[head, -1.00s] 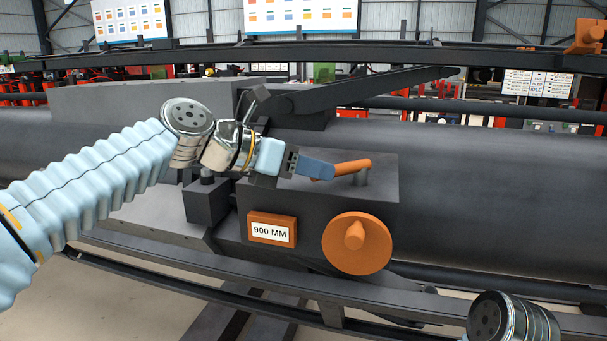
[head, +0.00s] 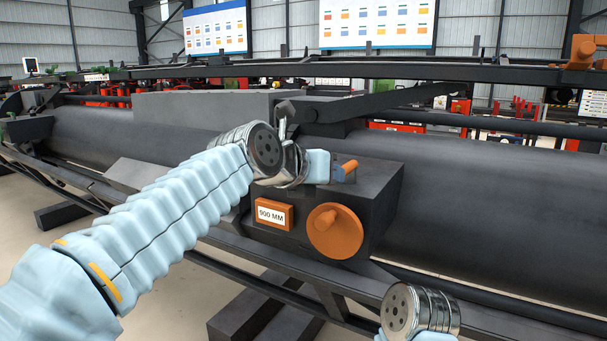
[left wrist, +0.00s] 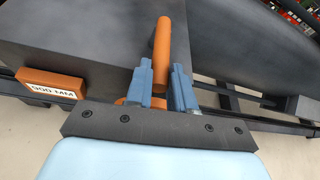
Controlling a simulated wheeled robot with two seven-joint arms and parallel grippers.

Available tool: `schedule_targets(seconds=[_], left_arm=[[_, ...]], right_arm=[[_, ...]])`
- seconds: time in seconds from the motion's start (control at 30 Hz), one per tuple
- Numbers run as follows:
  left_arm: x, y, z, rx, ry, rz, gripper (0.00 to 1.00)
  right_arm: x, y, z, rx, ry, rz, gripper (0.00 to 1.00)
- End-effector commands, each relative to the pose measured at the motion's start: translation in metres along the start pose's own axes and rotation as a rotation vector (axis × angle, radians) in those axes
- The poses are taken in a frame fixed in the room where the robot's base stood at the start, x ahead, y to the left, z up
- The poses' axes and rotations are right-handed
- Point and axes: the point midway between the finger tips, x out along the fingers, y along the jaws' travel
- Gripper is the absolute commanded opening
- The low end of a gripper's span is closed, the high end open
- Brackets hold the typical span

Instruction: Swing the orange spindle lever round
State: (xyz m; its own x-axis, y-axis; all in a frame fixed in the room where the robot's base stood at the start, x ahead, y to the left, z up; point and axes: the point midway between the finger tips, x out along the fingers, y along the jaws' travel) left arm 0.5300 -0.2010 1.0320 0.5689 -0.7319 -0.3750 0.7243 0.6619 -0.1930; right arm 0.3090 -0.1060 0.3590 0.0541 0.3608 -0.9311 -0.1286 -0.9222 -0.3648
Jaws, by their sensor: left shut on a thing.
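The orange spindle lever (head: 350,165) is a short bar on top of a dark box (head: 375,205) in the head view. In the left wrist view the lever (left wrist: 162,45) runs away from between the fingers. My left gripper (head: 343,173) has its blue fingers (left wrist: 166,78) closed around the lever's near end. The gripper and wrist hide part of the lever and its mount in the head view. My right arm shows only as a wrist joint at the lower right; its gripper is out of view.
An orange handwheel (head: 335,231) with a knob and an orange-framed "900 MM" sign (head: 273,214) are on the box's front face, below the lever. A dark beam (head: 385,100) slopes above the box. A large dark cylinder (head: 490,190) extends to the right.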

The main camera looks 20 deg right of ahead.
Motion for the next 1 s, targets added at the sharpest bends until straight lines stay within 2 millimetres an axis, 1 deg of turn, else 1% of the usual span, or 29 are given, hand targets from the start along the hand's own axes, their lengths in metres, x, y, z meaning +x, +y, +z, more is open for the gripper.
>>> schedule_targets(seconds=[0.03, 0.2, 0.63, 0.67, 0.8, 1.0], left_arm=[[0.0014, -0.0056, 0.0018, 0.0, -0.008, 0.006, 0.0], [0.0038, -0.0107, 0.0021, -0.009, -0.014, 0.025, 0.0], [0.0044, -0.0115, 0.0023, -0.013, -0.016, 0.03, 0.0], [0.0044, -0.0115, 0.0023, -0.013, -0.016, 0.03, 0.26], [0.0045, -0.0114, 0.0019, -0.012, -0.014, 0.03, 0.48], [0.0051, -0.0109, 0.0003, -0.012, -0.01, 0.03, 0.48]], right_arm=[[-0.0003, -0.0001, 0.0, 0.0, 0.0, 0.0, 0.43], [-0.0004, -0.0001, 0.0, 0.0, 0.0, 0.0, 0.43], [-0.0004, -0.0001, 0.0, 0.0, 0.0, 0.0, 0.43], [-0.0004, -0.0001, 0.0, 0.0, 0.0, 0.0, 0.43], [-0.0004, -0.0001, 0.0, 0.0, 0.0, 0.0, 0.43], [-0.0002, 0.0, 0.0, 0.0, 0.0, 0.0, 0.43]])
